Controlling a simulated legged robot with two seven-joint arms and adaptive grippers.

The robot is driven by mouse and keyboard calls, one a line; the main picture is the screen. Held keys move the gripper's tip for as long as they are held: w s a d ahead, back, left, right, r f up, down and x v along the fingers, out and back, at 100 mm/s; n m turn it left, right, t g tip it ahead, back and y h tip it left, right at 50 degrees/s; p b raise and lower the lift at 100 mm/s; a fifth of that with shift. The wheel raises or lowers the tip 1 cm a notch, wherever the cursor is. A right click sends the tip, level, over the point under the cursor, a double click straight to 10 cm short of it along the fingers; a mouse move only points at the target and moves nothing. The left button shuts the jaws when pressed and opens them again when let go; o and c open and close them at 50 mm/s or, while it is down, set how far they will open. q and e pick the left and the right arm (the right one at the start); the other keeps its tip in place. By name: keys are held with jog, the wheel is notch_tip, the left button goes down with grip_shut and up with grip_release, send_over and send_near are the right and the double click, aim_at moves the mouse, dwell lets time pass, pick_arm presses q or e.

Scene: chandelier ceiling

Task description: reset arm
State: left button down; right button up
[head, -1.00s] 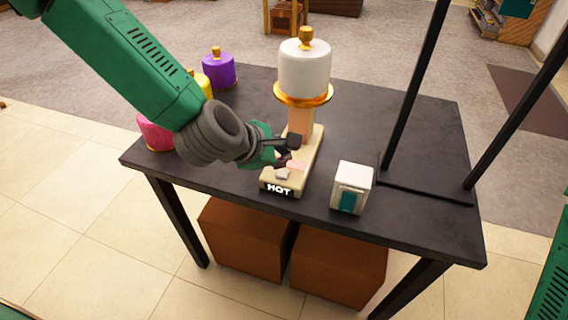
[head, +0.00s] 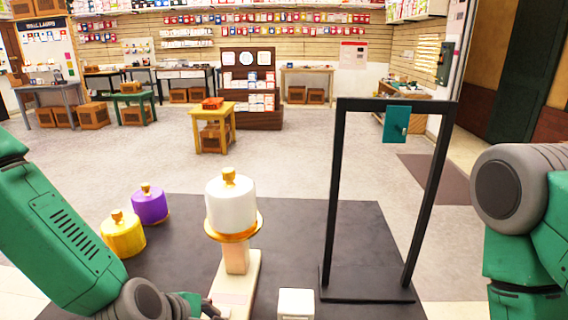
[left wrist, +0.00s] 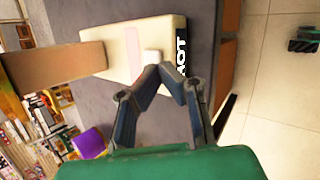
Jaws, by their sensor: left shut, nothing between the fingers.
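My left gripper (left wrist: 165,72) is shut and empty, its fingertips close to a small white block (left wrist: 153,57) on the cream base (left wrist: 125,55) of a stand. I cannot tell whether they touch it. The base carries a "HOT" label (left wrist: 181,57). In the head view the same gripper (head: 208,308) is low, beside the base (head: 240,280). The stand bears a gold-rimmed plate (head: 236,237) with a white knobbed cylinder (head: 231,208). My right arm shows at the right edge of the head view; its gripper is out of view.
A yellow canister (head: 123,236) and a purple canister (head: 150,206) stand on the dark table (head: 290,225) at left. A white box (head: 296,303) is at the front. A tall black frame (head: 332,200) with a teal tag (head: 397,124) stands at right.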

pick_arm(q)
jog(key=s+a+f+m+g+y, duration=0.1)
jog(key=s+a+f+m, duration=0.3)
jog(key=s, duration=0.4)
jog(key=s+a+f+m+g+y, duration=0.1)
jog(key=s+a+f+m+g, duration=0.2)
jog(key=s+f+m, duration=0.3)
jog(key=s+a+f+m+g+y, duration=0.1)
jog(key=s+a+f+m+g, duration=0.1)
jog(key=s+a+f+m, duration=0.3)
jog(key=s+f+m, duration=0.1)
jog(key=s+m, duration=0.3)
jog(key=s, duration=0.1)
jog(key=shift+s+a+y, duration=0.15)
jog(key=shift+a+y, duration=0.15)
jog(key=shift+a, duration=0.1)
